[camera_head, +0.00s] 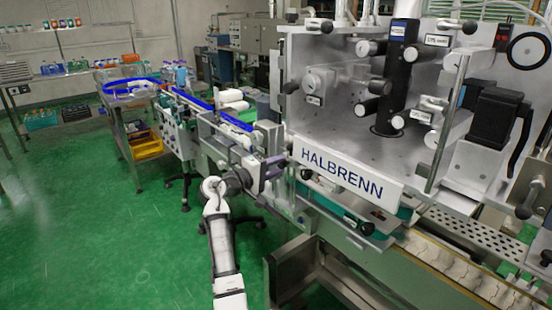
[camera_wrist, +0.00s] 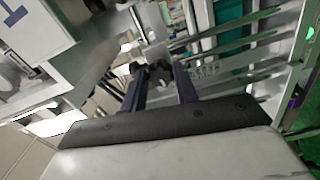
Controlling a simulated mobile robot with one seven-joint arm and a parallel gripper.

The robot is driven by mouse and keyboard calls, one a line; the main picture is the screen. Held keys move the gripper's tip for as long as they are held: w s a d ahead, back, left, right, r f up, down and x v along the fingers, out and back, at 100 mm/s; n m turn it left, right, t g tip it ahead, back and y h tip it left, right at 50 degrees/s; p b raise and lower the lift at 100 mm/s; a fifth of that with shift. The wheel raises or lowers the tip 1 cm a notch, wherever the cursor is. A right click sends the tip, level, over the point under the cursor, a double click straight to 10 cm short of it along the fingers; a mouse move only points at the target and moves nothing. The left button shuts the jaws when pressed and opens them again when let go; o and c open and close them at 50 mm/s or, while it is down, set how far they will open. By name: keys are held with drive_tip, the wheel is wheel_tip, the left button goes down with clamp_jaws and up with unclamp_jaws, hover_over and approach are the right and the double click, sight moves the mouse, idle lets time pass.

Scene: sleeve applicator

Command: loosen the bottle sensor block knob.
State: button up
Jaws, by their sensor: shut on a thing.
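My gripper (camera_wrist: 161,88) shows in the wrist view with its two dark fingers pointing away from the camera. A dark lobed knob (camera_wrist: 158,74) sits between the fingertips, and the fingers are shut on it. The knob is too small and too covered to make out in the head view. The sensor block behind the knob cannot be told apart clearly.
Metal rails (camera_wrist: 235,45) run close to the right of the fingers in the wrist view. A conveyor (camera_head: 470,275) runs along the lower right in the head view. A bottle infeed line with blue edges (camera_head: 205,108) stands behind the arm. Green floor (camera_head: 90,220) is clear on the left.

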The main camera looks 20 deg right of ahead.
drive_tip(key=shift+r+n+p, duration=0.15)
drive_tip(key=shift+n+p, duration=3.4)
drive_tip(key=shift+n, duration=0.75)
drive_tip(key=o, duration=1)
drive_tip(key=shift+c, duration=0.2)
drive_tip(key=shift+a, duration=0.1)
drive_tip(key=b+v, duration=0.4)
drive_tip(key=v, duration=0.9)
drive_tip(key=shift+a+b, duration=0.3)
drive_tip(key=shift+a, duration=0.05)
